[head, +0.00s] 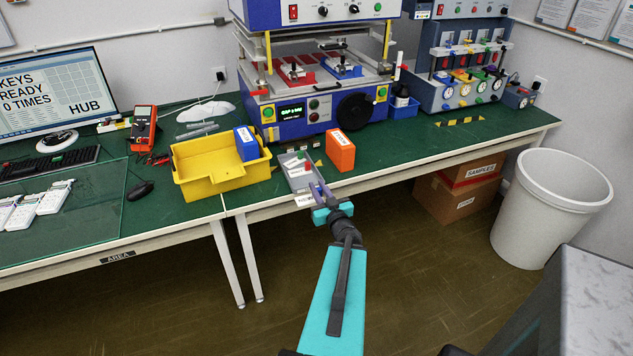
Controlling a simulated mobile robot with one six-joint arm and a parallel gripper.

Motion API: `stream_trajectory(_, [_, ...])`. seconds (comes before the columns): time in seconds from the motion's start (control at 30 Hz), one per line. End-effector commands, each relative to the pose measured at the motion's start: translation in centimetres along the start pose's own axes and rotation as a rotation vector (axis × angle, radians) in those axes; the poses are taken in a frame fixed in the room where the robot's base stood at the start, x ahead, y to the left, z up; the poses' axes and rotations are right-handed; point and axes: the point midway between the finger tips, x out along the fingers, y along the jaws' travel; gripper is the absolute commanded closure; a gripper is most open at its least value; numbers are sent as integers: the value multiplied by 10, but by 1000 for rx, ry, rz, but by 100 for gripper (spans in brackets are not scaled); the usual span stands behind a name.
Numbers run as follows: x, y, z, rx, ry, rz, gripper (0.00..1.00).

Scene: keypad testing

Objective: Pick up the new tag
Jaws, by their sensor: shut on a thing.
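My gripper (314,190) is at the front edge of the green bench, over the near end of a small grey tray (292,181). Its purple fingers are shut on a small white tag (304,200), which shows at their left side, low by the bench edge. The fingers hide part of the tag, and I cannot tell whether it still touches the tray or bench.
An orange box (340,150) stands close right of the tray. A yellow bin (205,182) with a blue box (246,143) is to the left. The blue test machine (300,118) stands behind. A white waste bin (545,215) is on the floor at right.

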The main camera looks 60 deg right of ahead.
Motion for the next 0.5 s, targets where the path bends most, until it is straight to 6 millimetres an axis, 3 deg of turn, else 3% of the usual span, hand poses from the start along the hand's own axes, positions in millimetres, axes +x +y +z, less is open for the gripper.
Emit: stream_trajectory(0.5, [-15,-3,-2,1,1,1,100])
